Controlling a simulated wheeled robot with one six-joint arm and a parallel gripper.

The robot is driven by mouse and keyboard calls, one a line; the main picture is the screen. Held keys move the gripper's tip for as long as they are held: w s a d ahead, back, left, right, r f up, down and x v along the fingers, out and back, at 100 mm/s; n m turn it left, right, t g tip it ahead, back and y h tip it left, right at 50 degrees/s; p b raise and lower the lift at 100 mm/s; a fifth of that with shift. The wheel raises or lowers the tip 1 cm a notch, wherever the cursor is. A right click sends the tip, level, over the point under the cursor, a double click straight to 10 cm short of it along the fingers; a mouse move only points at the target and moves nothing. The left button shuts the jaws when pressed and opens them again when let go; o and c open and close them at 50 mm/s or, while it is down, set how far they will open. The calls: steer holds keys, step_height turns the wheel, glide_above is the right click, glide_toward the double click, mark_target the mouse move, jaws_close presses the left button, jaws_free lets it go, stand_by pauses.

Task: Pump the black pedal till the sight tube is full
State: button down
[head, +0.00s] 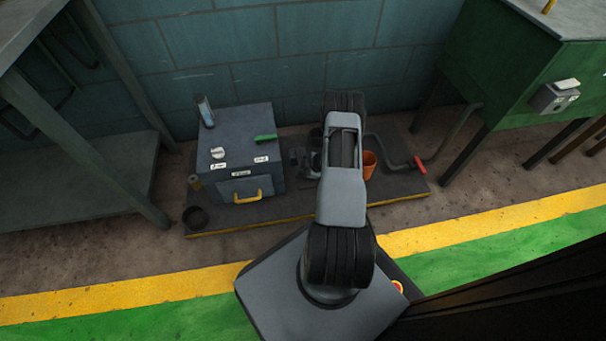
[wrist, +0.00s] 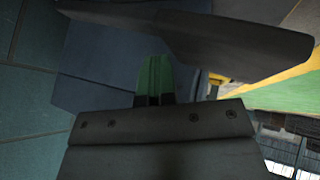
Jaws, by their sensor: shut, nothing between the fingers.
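The sight tube (head: 205,112) stands upright at the back left corner of a blue-grey box in the head view. It looks pale at the top and bluish below; its exact level is too small to read. Small dark parts (head: 297,156) show right of the box, partly behind my arm; I cannot tell which is the black pedal. In the wrist view a broad dark plate (wrist: 225,42) lies beyond my gripper (wrist: 155,62), possibly the pedal; contact cannot be judged. My green-tipped fingers are shut and empty. In the head view my arm hides most of the gripper.
The box (head: 225,150) carries a green handle (head: 265,137), a white knob (head: 217,153) and a yellow handle (head: 247,196). A dark cup (head: 195,217) stands at the left.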

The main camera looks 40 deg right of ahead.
mark_target(304, 179)
steer(key=shift+s+a+f+b, duration=0.1)
steer(key=shift+s+f+b, duration=0.15)
steer(key=shift+f+b, duration=0.45)
steer(key=shift+s+a+f+b, duration=0.15)
steer(key=shift+s+f+b, duration=0.15)
steer(key=shift+f, duration=0.75)
steer(key=shift+s+a+f+b, duration=0.1)
steer(key=shift+s+f+b, duration=0.1)
steer(key=shift+f+b, duration=0.55)
stand_by(2.0)
steer(key=shift+w+d+r+p, duration=0.1)
steer(key=shift+w+r+p, duration=0.15)
steer(key=shift+r+p, duration=1.05)
steer(key=shift+w+r+p, duration=0.2)
steer(key=shift+r+p, duration=0.8)
steer(key=shift+r, duration=0.45)
steer(key=shift+w+d+r, duration=0.15)
steer(key=shift+r, duration=0.25)
steer(key=shift+w, duration=0.1)
steer(key=shift+w+d+f, duration=0.1)
steer(key=shift+d+f, duration=0.05)
steer(key=shift+f, duration=0.2)
